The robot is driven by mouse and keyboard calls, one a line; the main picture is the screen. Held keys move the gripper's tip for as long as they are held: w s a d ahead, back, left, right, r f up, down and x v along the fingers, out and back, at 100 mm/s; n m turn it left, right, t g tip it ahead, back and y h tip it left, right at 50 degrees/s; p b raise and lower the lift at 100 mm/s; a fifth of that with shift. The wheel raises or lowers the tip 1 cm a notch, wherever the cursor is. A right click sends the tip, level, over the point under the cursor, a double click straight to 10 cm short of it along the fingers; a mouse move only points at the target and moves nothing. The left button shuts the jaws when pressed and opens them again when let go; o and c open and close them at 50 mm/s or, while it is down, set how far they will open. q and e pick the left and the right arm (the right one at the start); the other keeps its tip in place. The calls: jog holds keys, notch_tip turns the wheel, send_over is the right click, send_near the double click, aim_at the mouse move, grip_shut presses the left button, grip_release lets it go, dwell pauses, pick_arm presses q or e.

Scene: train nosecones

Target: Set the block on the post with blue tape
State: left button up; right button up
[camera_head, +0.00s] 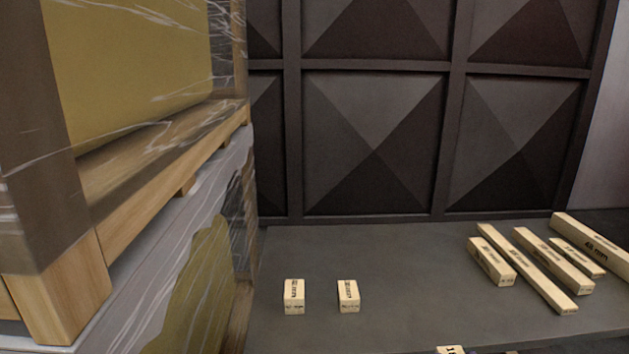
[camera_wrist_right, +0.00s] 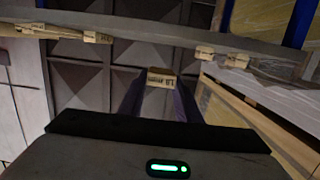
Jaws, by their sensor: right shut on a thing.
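A small pale wooden block (camera_wrist_right: 162,77) with dark print is held between the dark fingertips of my right gripper (camera_wrist_right: 161,84) in the right wrist view. A pale printed block end (camera_head: 450,349), apparently the same block, shows at the bottom edge of the head view, mostly cut off. Blue upright strips (camera_wrist_right: 300,25) show at the top right of the wrist view, beside a wrapped load; I cannot tell whether they are the taped post. No blue tape shows in the head view. My left gripper is out of view.
Two small blocks (camera_head: 294,296) (camera_head: 348,296) stand apart on the dark grey shelf (camera_head: 400,260). Several longer wooden bars (camera_head: 530,270) lie at its right. A wrapped pallet stack (camera_head: 150,170) rises close on the left. A dark panelled wall (camera_head: 375,150) closes the back.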

jog(key=s+f, duration=0.2)
jog(key=s, duration=0.3)
jog(key=shift+s+f, duration=0.4)
jog(key=shift+s, duration=0.1)
